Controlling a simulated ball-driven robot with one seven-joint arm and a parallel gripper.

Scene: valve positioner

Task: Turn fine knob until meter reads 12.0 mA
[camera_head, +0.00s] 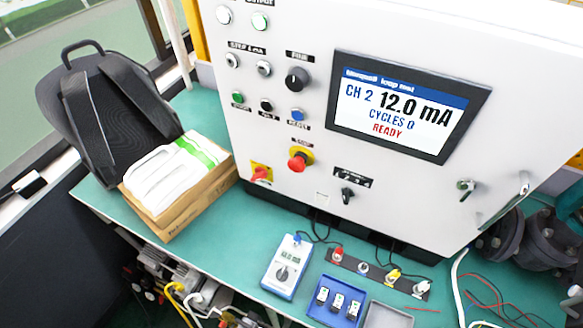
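The fine knob (297,78) is a round black knob with a light mark, on the front of the white control panel under a label that reads FINE. The panel's screen (403,106) reads CH 2, 12.0 mA, CYCLES 0 and READY in red. A blue and white handheld meter (287,266) with a dial and a small display lies on the green bench in front of the panel. Its digits are too small to read surely. My gripper is not in view, and nothing touches the knob.
Several buttons sit around the knob, with a red emergency stop (299,160) below it. A blue tray (318,311) and coloured terminals with leads stand before the panel. A cardboard box (200,203) and a black backpack (103,113) are at left. Pipe flanges (548,240) are at right.

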